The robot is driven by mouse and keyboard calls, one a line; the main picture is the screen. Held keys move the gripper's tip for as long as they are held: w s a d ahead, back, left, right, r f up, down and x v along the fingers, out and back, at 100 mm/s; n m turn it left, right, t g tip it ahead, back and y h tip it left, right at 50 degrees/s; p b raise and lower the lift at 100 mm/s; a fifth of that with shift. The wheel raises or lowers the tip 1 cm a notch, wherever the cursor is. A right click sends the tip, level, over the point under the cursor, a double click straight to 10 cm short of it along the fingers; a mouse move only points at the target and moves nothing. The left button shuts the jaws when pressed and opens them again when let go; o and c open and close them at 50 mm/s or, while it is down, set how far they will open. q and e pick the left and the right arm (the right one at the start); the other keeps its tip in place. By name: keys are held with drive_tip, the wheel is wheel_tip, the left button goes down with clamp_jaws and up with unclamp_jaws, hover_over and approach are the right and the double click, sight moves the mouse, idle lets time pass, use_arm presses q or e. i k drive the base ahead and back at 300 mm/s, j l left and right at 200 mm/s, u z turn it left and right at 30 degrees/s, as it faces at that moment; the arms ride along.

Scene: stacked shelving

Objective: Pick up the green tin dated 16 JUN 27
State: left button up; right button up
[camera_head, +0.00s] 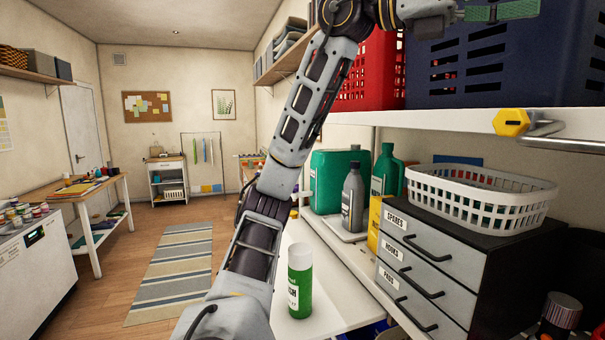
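No tin with a readable 16 JUN 27 date shows in the head view. A green can with a white top (300,283) stands upright on the white surface at the lower middle; its label is only partly visible and I can read no date. One arm of mine, which I take to be the left, rises from the bottom, left of centre, and bends right at the top edge. My other gripper is out of view.
A drawer unit (428,262) carries a white basket (480,197). Behind it stand a green jug (387,171), a grey bottle (353,197) and a large green container (328,178). Red (372,75) and dark blue crates (500,62) fill the upper shelf. Open floor lies left.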

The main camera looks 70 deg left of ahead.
sight(300, 265)
drive_tip(key=u, duration=2.1)
